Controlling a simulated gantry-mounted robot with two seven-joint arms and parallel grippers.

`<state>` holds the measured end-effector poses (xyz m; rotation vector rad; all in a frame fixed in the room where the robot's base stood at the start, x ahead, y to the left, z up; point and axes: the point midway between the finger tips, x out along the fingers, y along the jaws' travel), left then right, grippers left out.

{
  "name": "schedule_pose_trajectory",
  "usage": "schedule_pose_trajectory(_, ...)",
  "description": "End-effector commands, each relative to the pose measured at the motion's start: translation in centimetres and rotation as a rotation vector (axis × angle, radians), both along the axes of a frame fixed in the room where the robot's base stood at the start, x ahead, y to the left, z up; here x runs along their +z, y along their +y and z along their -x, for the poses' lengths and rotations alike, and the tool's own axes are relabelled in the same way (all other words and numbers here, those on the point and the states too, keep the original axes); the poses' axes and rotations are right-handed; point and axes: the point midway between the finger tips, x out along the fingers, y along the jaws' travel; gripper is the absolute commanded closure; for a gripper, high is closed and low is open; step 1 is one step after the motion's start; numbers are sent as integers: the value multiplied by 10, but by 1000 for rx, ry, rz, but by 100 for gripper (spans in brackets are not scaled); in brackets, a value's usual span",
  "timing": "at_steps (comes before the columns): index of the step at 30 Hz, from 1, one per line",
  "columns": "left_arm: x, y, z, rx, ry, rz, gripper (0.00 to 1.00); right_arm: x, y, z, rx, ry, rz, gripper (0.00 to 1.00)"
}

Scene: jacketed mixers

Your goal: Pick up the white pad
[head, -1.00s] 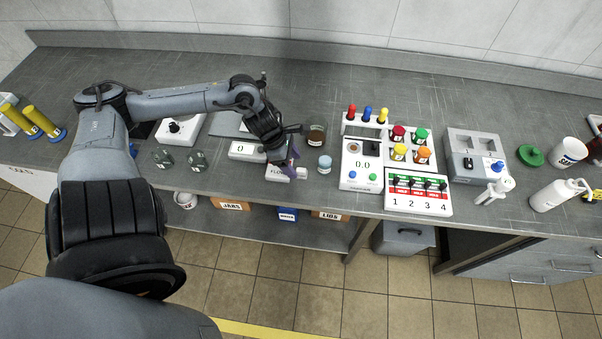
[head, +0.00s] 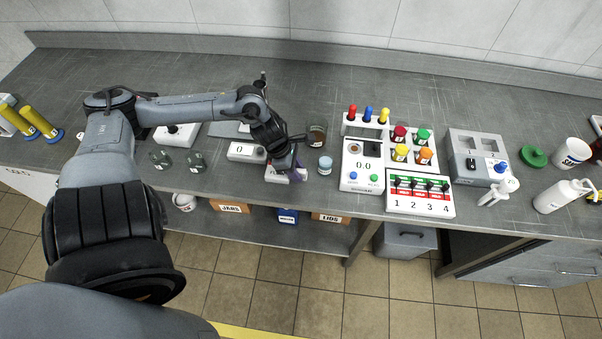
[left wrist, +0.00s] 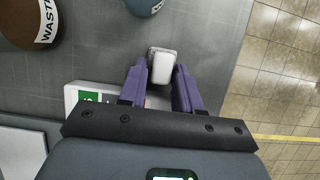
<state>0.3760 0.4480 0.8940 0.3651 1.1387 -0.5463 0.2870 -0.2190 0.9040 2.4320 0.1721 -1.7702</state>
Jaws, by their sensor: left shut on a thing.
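The white pad (left wrist: 163,62) is a small rounded white block in the left wrist view. It sits between the purple fingertips of my left gripper (left wrist: 161,75), which is shut on it. In the head view my left gripper (head: 297,173) is low over the front part of the bench, beside a white box (head: 276,174). There the wrist and fingers mostly hide the pad. I cannot tell whether the pad touches the bench. My right gripper is in neither view.
A small jar with a pale blue top (head: 325,165) stands just right of the gripper, with a brown-filled jar (head: 317,136) behind it. A display box (head: 246,151) is close on the left. The bench's front edge is near. Control panels (head: 420,192) stand farther right.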

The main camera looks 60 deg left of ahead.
Motion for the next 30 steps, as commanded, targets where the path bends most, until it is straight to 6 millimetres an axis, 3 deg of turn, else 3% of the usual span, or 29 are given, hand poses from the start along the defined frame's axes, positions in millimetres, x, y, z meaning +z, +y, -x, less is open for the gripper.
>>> schedule_pose_trajectory(14,7,0,0,-1,-1,-1,96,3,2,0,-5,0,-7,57)
schedule_pose_trajectory(24,45,0,0,-1,-2,0,96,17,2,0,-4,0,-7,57)
schedule_pose_trajectory(30,61,-34,-11,-9,-6,-4,96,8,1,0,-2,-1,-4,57)
